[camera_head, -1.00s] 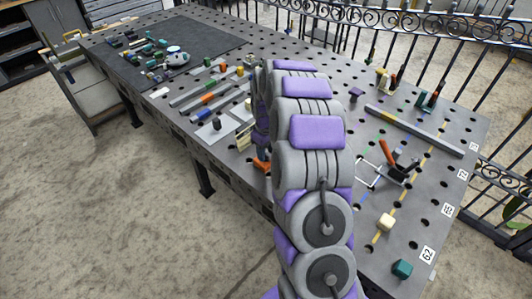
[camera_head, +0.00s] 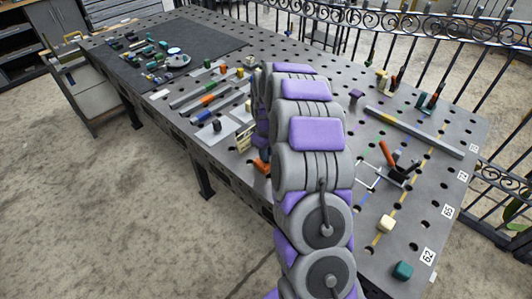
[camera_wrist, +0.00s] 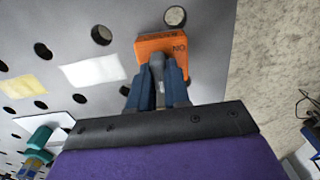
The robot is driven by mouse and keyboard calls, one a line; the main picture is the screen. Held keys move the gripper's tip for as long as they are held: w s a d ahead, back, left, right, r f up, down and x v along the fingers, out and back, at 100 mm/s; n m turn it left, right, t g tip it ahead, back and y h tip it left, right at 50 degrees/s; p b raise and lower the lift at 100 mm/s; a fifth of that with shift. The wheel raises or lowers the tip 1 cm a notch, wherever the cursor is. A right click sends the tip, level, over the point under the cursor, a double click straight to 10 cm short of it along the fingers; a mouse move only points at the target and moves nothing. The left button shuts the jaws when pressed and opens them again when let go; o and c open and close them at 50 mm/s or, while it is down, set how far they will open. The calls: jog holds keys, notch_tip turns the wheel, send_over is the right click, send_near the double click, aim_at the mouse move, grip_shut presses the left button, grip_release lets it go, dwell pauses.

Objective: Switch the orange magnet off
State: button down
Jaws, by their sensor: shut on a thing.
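The orange magnet (camera_wrist: 160,50) is on the perforated metal table near its edge, with "ON" lettering visible on its face in the wrist view. My gripper (camera_wrist: 158,72) is at the magnet, its dark blue fingers shut on a small grey part there, which looks like the switch. The fingers cover much of that part, so its exact position is hard to tell. In the head view only a bit of the orange magnet (camera_head: 261,166) shows left of my arm, which hides most of the gripper.
The grey perforated table (camera_head: 330,85) carries several tools, bars and blocks. White (camera_wrist: 95,71) and yellow (camera_wrist: 23,86) patches lie left of the magnet in the wrist view. Open floor (camera_wrist: 275,60) lies to its right. An iron railing (camera_head: 440,35) runs behind the table.

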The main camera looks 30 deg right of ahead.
jog(key=shift+r+p, duration=0.15)
jog(key=shift+p, duration=0.35)
jog(key=shift+m+p, duration=0.3)
jog(key=c, duration=1.1)
grip_release()
notch_tip(320, 180, up, 17)
jog(key=p, duration=0.3)
